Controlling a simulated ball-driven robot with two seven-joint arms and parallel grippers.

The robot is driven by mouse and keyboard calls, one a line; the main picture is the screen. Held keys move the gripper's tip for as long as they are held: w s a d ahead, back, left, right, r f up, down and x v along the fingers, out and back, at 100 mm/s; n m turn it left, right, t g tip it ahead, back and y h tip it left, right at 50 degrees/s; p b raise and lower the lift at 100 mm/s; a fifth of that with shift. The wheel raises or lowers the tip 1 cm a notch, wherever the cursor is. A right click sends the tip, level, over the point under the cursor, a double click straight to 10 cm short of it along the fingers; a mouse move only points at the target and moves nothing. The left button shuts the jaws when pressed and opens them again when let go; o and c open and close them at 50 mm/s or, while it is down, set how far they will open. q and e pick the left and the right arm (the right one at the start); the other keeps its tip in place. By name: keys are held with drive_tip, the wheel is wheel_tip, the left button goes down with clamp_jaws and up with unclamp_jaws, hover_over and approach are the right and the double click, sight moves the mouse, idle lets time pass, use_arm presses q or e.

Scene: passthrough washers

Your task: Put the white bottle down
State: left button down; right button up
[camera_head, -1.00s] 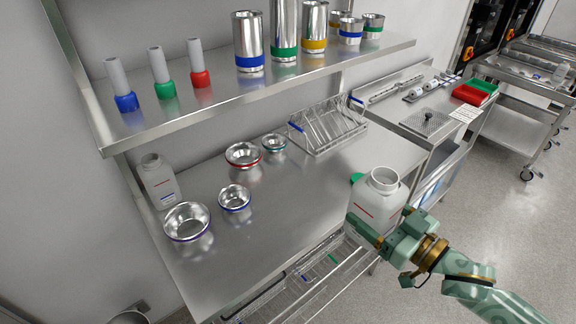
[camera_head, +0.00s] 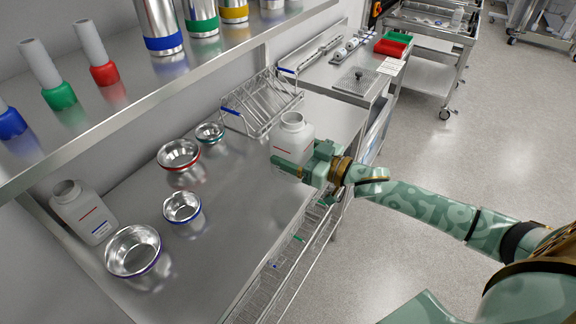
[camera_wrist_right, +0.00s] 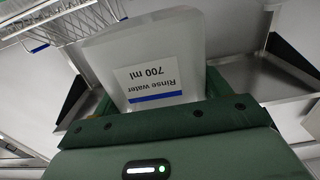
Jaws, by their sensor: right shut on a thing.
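A white bottle (camera_head: 294,132) with an open round neck is upright over the right part of the steel table (camera_head: 240,235), in front of the wire rack. My right gripper (camera_head: 292,168) is shut on its body from the front right. In the right wrist view the bottle (camera_wrist_right: 150,45) sits between the fingers, with an upside-down "Rinse water 700 ml" label and a blue stripe. I cannot tell whether its base touches the table; the gripper hides it. A second white bottle (camera_head: 85,212) with a red line stands at the table's left. My left gripper is not in view.
Steel bowls with red (camera_head: 179,155), teal (camera_head: 209,132) and blue (camera_head: 182,207) bands, and a larger bowl (camera_head: 133,251), stand on the table. The wire rack (camera_head: 262,103) is behind the held bottle. A shelf (camera_head: 150,95) overhangs the back. The table's front middle is clear.

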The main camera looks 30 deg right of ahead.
drive_tip(key=w+f, duration=0.1)
drive_tip(key=w+d+f+b, duration=0.1)
drive_tip(key=f, duration=0.1)
drive_tip(key=shift+w+f, duration=0.25)
drive_tip(key=shift+w, duration=0.05)
drive_tip(key=shift+w+d+f+b, duration=0.15)
drive_tip(key=shift+f+b, duration=0.55)
drive_tip(key=shift+f, duration=0.95)
drive_tip(key=shift+f, duration=0.1)
drive_tip(key=o, duration=1.5)
drive_tip(key=p+v, duration=0.1)
drive_tip(key=v, duration=1.1)
drive_tip(key=shift+p, duration=0.4)
